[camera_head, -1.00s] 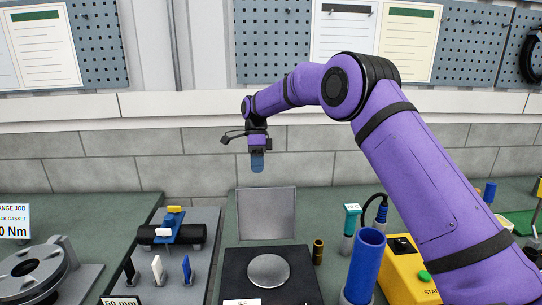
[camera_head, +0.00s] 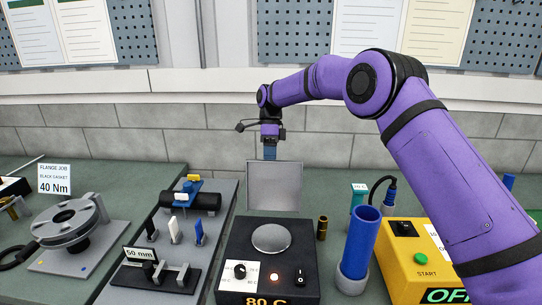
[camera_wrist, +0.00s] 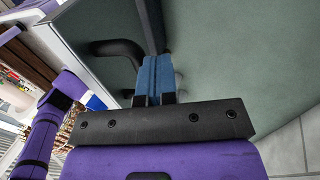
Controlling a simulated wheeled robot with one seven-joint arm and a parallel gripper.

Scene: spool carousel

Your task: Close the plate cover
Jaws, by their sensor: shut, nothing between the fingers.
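The plate cover (camera_head: 274,187) is a grey square panel standing upright, open, at the back of a black heater box (camera_head: 235,245). A round grey plate (camera_head: 271,238) lies bare on top of the box. My gripper (camera_head: 270,152) points down at the cover's top edge, its tips seemingly just behind it; I cannot tell whether they touch. In the wrist view its blue fingers (camera_wrist: 155,80) are together and empty. A dark surface with a black handle-like shape (camera_wrist: 118,50) lies beside them there; I cannot tell what it belongs to.
A small brass cylinder (camera_head: 322,228) and a tall blue tube (camera_head: 359,245) stand right of the box, near a yellow START box (camera_head: 410,262). A grey fixture tray (camera_head: 140,290) is on the left. The wall (camera_head: 345,135) is behind.

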